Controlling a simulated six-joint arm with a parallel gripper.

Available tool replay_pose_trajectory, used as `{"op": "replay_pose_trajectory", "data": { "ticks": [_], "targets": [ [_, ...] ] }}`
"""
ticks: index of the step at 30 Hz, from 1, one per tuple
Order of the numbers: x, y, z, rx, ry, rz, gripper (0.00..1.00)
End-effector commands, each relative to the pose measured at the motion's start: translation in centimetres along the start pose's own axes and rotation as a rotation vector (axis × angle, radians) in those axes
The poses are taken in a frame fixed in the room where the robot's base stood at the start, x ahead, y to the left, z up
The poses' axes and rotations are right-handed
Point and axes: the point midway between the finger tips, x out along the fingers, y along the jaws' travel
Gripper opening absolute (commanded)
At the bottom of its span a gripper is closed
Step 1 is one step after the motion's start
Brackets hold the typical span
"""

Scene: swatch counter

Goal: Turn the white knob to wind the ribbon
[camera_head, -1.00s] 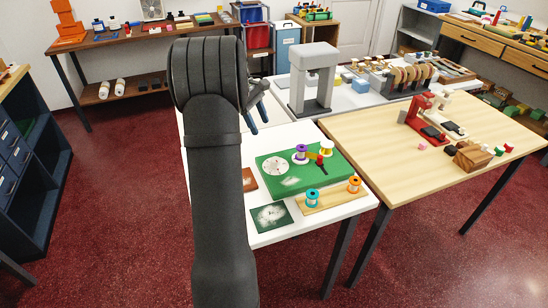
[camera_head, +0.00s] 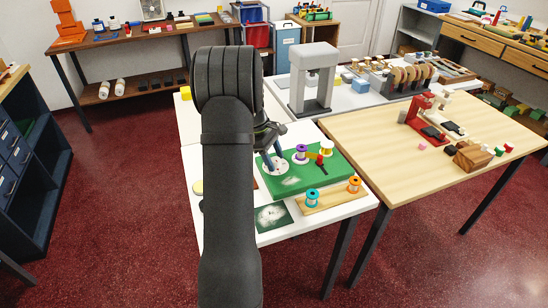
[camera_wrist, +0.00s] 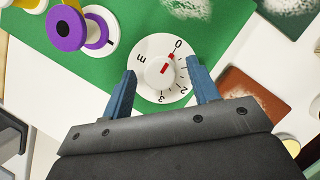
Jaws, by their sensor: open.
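The white knob (camera_wrist: 158,72) sits at the middle of a white numbered dial (camera_wrist: 150,45) on the green board (camera_wrist: 118,72). Its red mark points roughly toward the 0. My gripper (camera_wrist: 161,68) is open, with blue fingers on either side of the knob in the wrist view; I cannot tell how high they are above the dial. A purple spool (camera_head: 301,152) and a yellow-and-white spool (camera_head: 326,148) stand on the board; the ribbon is hard to make out.
A red piece (camera_head: 320,160) stands on the board near the spools. A wooden strip (camera_head: 328,198) in front holds a teal spool (camera_head: 312,197) and an orange spool (camera_head: 354,184). A dark green swatch (camera_head: 272,216) and a brown swatch (camera_wrist: 258,95) lie nearby. A grey press (camera_head: 314,75) stands behind.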

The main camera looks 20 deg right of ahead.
Motion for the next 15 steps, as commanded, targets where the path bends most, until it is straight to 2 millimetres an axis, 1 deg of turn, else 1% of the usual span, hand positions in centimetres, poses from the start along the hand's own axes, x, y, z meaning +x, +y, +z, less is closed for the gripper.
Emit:
{"op": "replay_pose_trajectory", "data": {
  "ticks": [2,3,8,9,10,15],
  "targets": [
    [-0.02,0.00,0.00,0.000,0.000,0.000,0.55],
    [-0.03,0.00,0.00,0.000,0.000,0.000,0.53],
    [-0.05,0.00,-0.01,0.000,0.000,0.000,0.22],
    [-0.05,0.00,-0.01,0.000,0.000,0.000,0.14],
    [-0.06,0.00,-0.01,0.000,0.000,0.000,0.10],
    [-0.07,0.01,-0.01,0.005,0.000,-0.002,0.10]
  ]
}}
